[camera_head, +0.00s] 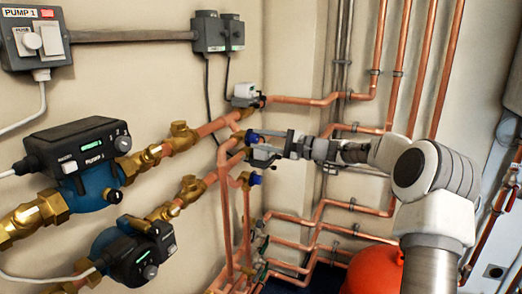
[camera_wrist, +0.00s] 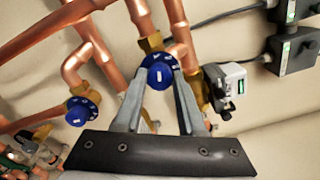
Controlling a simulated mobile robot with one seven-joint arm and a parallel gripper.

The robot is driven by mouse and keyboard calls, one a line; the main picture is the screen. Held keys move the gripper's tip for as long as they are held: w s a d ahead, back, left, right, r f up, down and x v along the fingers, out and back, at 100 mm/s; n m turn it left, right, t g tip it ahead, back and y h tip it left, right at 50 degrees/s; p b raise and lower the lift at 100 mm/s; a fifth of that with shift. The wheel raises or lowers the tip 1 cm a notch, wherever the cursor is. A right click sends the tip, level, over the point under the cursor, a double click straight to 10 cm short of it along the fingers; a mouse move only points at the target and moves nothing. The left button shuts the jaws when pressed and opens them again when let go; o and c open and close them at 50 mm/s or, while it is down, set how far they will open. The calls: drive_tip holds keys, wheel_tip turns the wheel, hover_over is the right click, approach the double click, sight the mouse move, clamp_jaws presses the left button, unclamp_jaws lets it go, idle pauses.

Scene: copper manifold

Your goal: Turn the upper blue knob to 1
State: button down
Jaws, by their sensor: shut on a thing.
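The upper blue knob (camera_wrist: 159,76) sits on a brass valve body and lies between my gripper's two fingers in the wrist view. It also shows in the head view (camera_head: 252,137), partly covered by the fingers. White marks are on its face, but I cannot read which number it stands at. My gripper (camera_head: 262,149) is shut on this knob, with a finger on each side; its fingertips also show in the wrist view (camera_wrist: 160,80). The lower blue knob (camera_head: 254,179) is free below it and shows at the left in the wrist view (camera_wrist: 82,111).
Copper pipes (camera_head: 300,101) run close around the knobs. A white and grey valve actuator (camera_wrist: 225,82) is just right of the fingers in the wrist view. Blue pumps (camera_head: 85,170) stand at the left. A red tank (camera_head: 375,272) is low at the right.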

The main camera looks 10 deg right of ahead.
drive_tip(key=shift+n+b, duration=0.45)
drive_tip(key=shift+n, duration=0.15)
drive_tip(key=c, duration=0.5)
unclamp_jaws()
drive_tip(key=shift+d, duration=0.1)
drive_tip(key=p+v, duration=0.2)
drive_tip(key=v, duration=1.5)
drive_tip(key=shift+s, duration=0.15)
